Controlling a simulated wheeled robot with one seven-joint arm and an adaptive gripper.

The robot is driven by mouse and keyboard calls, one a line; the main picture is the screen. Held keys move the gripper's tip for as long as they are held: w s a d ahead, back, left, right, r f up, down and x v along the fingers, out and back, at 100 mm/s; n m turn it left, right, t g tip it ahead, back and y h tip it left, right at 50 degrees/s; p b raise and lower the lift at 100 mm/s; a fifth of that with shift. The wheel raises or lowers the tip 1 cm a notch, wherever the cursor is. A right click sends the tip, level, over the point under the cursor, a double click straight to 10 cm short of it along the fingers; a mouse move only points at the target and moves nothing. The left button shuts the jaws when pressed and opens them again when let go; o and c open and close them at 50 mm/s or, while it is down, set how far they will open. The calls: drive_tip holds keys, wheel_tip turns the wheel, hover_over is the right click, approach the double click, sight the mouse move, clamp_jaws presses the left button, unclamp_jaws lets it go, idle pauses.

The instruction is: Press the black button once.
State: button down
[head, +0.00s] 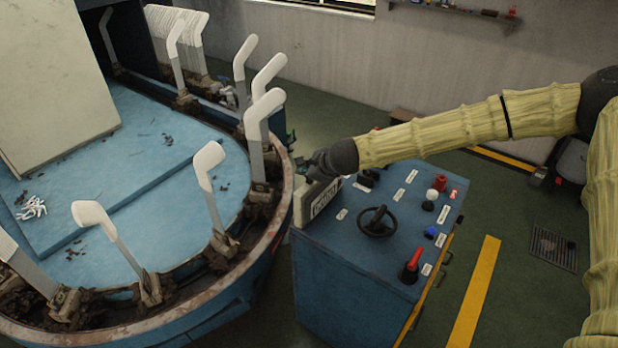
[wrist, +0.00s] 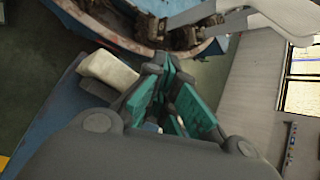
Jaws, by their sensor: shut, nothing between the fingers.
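The blue control cabinet (head: 335,275) stands at the middle right of the head view, with labelled controls on its sloped top. A dark control (head: 366,181) sits near its back edge, partly under my forearm; I cannot tell whether it is the black button. A white-topped knob (head: 431,195) has a dark base. My gripper (head: 305,165) is at the cabinet's back left corner, beside the counter display box (head: 318,203), partly hidden by my wrist. In the wrist view its teal fingers (wrist: 178,93) are shut and empty, pointing away from the panel controls.
A black handwheel (head: 377,221), red mushroom knob (head: 440,183), blue button (head: 431,232) and red lever (head: 411,266) share the panel. Left of the cabinet is the blue carousel (head: 130,165) with upright white sock boards (head: 208,157), close to my gripper.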

sight(307, 180)
idle(0.4)
drive_tip(key=shift+r+p, duration=0.75)
drive_tip(key=shift+r, duration=0.2)
wheel_tip(307, 180, up, 5)
drive_tip(key=p, duration=0.3)
drive_tip(key=shift+p, duration=0.3)
idle(0.6)
